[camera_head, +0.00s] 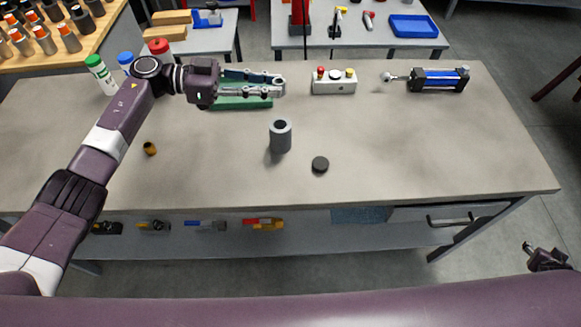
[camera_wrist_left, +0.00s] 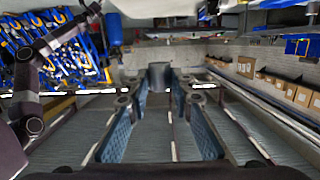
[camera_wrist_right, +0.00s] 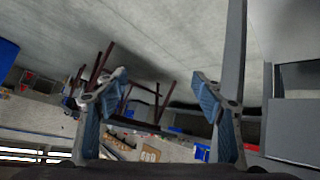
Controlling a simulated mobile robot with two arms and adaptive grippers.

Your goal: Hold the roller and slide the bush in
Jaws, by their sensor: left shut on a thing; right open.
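The roller, a grey hollow cylinder (camera_head: 281,138), appears upright on the table with its dark bore facing up. The bush looks to be the small brass-coloured ring (camera_head: 149,148) lying at the left of the table. My left gripper (camera_head: 284,86) points right, above the roller in the head picture, with a visible gap. In the left wrist view a grey thing (camera_wrist_left: 160,76) shows between its fingertips; I cannot tell whether it is the roller. My right gripper (camera_head: 535,249) is off the table's front right, open; its spread empty fingers also show in the right wrist view (camera_wrist_right: 160,92).
A black disc (camera_head: 320,165) lies right of the roller. A green tray (camera_head: 240,102) is partly behind my left gripper. A button box (camera_head: 334,82) and a blue pneumatic cylinder (camera_head: 438,80) stand along the back. Bottles (camera_head: 101,75) stand back left. The front right is clear.

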